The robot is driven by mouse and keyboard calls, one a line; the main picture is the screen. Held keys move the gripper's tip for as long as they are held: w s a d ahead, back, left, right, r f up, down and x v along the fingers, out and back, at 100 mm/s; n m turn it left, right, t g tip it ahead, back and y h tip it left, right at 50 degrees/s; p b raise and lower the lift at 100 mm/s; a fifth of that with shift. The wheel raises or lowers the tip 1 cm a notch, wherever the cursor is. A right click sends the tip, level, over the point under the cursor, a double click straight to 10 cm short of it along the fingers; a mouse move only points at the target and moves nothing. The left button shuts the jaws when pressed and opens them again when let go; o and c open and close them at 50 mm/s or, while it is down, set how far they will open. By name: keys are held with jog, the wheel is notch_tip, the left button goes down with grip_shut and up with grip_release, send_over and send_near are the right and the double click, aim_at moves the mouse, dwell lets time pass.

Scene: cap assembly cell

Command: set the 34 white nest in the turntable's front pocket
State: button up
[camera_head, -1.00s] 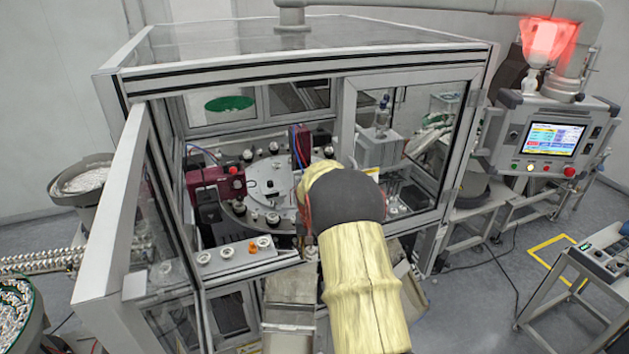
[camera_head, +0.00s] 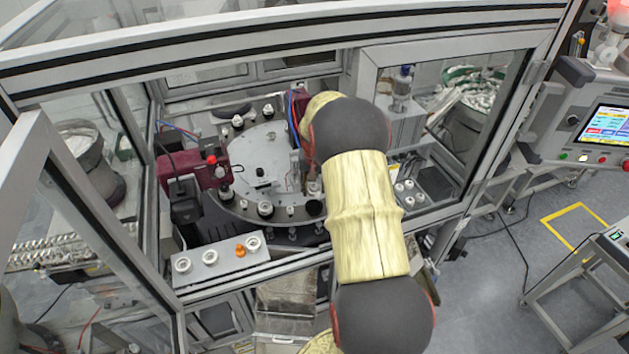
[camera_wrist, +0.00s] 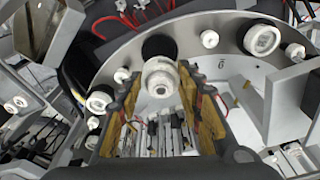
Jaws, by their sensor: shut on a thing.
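A white ring-shaped nest (camera_wrist: 160,80) is between the fingertips of my gripper (camera_wrist: 158,92) in the wrist view. My gripper is shut on it; no number is readable. Just beyond the nest, a dark round empty pocket (camera_wrist: 159,46) shows in the turntable rim (camera_wrist: 205,66). The nest overlaps its near edge in the picture; I cannot tell whether they touch. In the head view, the turntable (camera_head: 262,150) stands inside the cell, and a dark empty pocket (camera_head: 314,208) shows at its front right. My arm mostly hides the gripper there.
Other pockets hold white nests, such as one (camera_wrist: 262,39) right of the held nest. A light bracket (camera_wrist: 283,100) stands close on the right. A shelf (camera_head: 222,266) with white rings and an orange piece (camera_head: 240,250) lies in front. A red unit (camera_head: 190,170) stands left.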

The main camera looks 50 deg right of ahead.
jog(key=shift+a+f, duration=0.1)
jog(key=shift+f, duration=0.35)
jog(key=shift+f+b, duration=1.15)
jog(key=shift+f, duration=1.15)
jog(key=shift+s+a, duration=0.1)
jog(key=shift+s, duration=0.05)
jog(key=shift+f+b, duration=0.6)
jog(key=shift+b, duration=0.05)
jog(key=o, duration=1.2)
jog(key=shift+o, duration=0.6)
